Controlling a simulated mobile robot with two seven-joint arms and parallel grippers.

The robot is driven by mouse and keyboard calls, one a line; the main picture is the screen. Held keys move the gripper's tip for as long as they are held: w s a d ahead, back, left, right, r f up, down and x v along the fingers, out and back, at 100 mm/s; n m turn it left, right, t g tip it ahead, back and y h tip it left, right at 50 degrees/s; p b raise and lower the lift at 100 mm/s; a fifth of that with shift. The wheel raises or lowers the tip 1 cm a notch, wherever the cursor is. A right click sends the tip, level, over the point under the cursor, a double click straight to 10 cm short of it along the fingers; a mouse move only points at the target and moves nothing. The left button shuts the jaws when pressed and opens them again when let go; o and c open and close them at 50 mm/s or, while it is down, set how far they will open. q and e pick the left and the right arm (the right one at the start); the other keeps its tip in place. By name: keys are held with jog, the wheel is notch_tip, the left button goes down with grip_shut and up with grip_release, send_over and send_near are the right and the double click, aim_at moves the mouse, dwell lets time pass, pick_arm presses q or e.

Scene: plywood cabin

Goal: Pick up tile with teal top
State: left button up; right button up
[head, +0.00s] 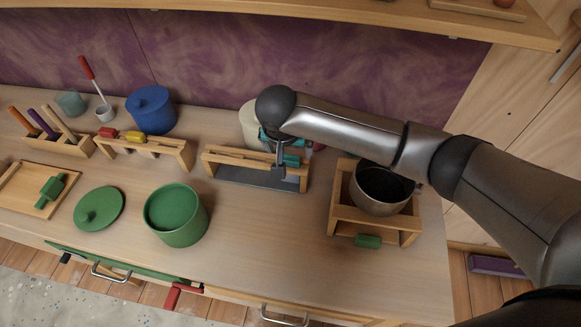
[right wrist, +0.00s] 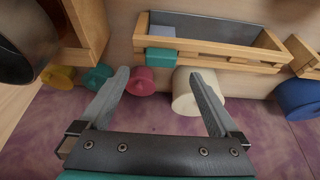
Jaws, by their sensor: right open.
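The tile with the teal top (right wrist: 161,57) sits at one end of a wooden rack (right wrist: 222,61) in the right wrist view. In the head view its teal face (head: 292,160) shows at the right part of the rack (head: 228,156), partly behind my gripper. My right gripper (right wrist: 160,80) is open and empty, with its two fingers spread on either side of the tile's line and the tile beyond the fingertips. In the head view the right gripper (head: 283,148) hangs over the rack, partly hidden by its own wrist. My left gripper is not in view.
A metal pot (head: 378,188) in a wooden stand is right of the rack. A cream canister (head: 249,123) stands behind it. A green pot (head: 178,222), its lid (head: 99,208) and a blue pot (head: 150,108) are to the left. The counter front between rack and stand is clear.

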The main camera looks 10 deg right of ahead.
aim_at(291, 158)
jog(key=shift+b+x, duration=0.3)
jog(key=shift+x, duration=2.5)
jog(key=shift+a, duration=0.15)
jog(key=c, duration=1.2)
